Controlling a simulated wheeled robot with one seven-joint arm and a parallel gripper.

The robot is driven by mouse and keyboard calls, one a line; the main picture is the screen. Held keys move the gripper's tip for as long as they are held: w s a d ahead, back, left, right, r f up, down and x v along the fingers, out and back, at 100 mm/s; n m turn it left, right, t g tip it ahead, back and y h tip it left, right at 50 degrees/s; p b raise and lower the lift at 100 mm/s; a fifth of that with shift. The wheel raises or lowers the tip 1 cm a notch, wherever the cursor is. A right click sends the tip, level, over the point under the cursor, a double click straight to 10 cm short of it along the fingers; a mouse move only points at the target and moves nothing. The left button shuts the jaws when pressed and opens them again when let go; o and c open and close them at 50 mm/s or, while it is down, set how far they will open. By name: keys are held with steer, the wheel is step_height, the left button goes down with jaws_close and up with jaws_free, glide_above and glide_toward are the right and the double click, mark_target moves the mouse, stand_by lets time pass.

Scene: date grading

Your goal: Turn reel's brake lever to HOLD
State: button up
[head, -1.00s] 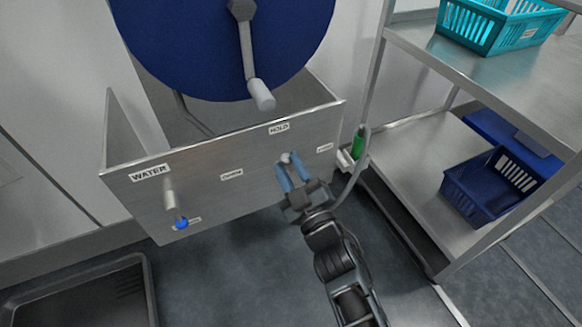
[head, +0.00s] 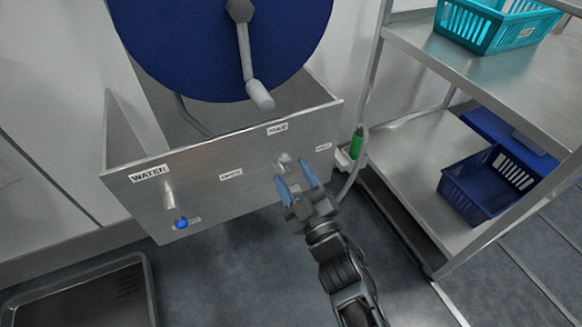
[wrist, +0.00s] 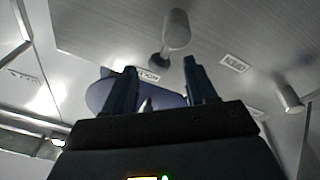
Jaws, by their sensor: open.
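In the wrist view the lever (wrist: 176,30) stands out from the panel, just beyond the fingertips. Its exact pointing direction is hard to tell. My gripper (head: 293,178) is open, its two blue fingers spread just below the lever and apart from it. In the wrist view my gripper (wrist: 157,65) has nothing between its fingers. The blue reel (head: 220,40) with its crank is above the panel.
A WATER valve with a blue tip (head: 181,222) is at the panel's left. Other small labels flank the lever. A green hose nozzle (head: 356,143) hangs at the right, beside a steel shelf (head: 420,180) with a navy crate (head: 487,185). A dark tray (head: 85,290) lies lower left.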

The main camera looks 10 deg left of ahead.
steer(key=p+v, duration=0.1)
steer(key=v, duration=0.4)
steer(key=shift+s+d, duration=0.2)
steer(key=shift+d, duration=0.05)
steer(key=shift+f, duration=0.1)
steer(key=s+d+r+m+h, duration=0.2)
steer(key=s+d+m+h, duration=0.15)
steer(key=s+d, duration=0.5)
steer(key=s+d+r+m+h, duration=0.1)
steer(key=s+d+m+h, duration=0.3)
steer(key=s, duration=0.7)
steer(key=s+d+r+m+h, duration=0.2)
steer(key=s+d+m, duration=0.2)
steer(key=s+d, duration=0.5)
steer(key=s+d+r+m+g+h, duration=0.2)
steer(key=s+d+r, duration=0.1)
steer(key=s+r, duration=0.5)
step_height(320, 180, up, 16)
steer(key=p, duration=1.6)
steer(key=shift+a+p, duration=0.15)
steer(key=shift+p, duration=0.25)
